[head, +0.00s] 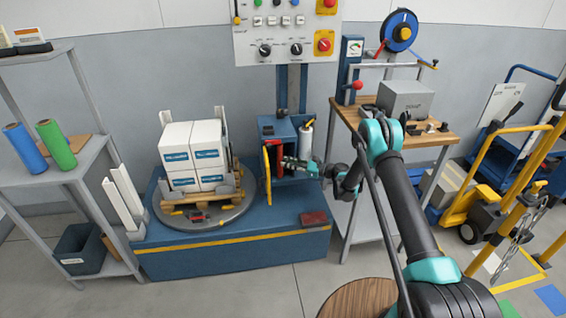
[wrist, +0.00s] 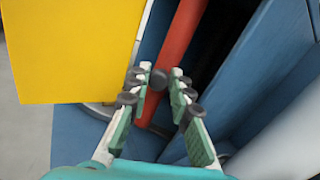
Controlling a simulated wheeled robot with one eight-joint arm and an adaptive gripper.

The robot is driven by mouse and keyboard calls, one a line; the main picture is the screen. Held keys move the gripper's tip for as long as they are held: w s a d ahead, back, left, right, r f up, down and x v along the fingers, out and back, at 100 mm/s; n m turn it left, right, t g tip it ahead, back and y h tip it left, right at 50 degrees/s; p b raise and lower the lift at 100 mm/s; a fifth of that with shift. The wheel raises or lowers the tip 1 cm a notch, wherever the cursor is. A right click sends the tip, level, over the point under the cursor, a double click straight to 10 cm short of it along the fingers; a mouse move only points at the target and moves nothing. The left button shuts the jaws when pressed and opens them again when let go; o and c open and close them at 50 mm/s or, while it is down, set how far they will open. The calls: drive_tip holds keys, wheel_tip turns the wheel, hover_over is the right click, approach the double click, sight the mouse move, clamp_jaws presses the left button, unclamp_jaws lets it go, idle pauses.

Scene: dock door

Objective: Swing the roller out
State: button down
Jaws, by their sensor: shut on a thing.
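A blue carriage housing (head: 268,128) stands on the machine's mast, with a yellow panel (head: 267,175) standing out at its left side. In the wrist view, the yellow panel (wrist: 70,50) fills the upper left. A red bar (wrist: 182,45), which looks like the roller, runs steeply between the panel and the blue housing wall (wrist: 262,70). My gripper (head: 286,162) reaches in from the right at the housing's opening. The knob's mounting is hidden.
A white film roll (head: 306,138) stands at the housing's right; it shows at the wrist view's lower right. A pallet of white boxes (head: 193,150) sits on the turntable to the left. A wooden-topped workbench (head: 432,136) stands to the right.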

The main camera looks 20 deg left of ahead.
drive_tip(key=shift+s+r+n+g, duration=0.15)
drive_tip(key=shift+n+g, duration=0.15)
drive_tip(key=shift+g, duration=0.2)
drive_tip(key=c, duration=1.4)
unclamp_jaws()
drive_tip(key=shift+d, duration=0.2)
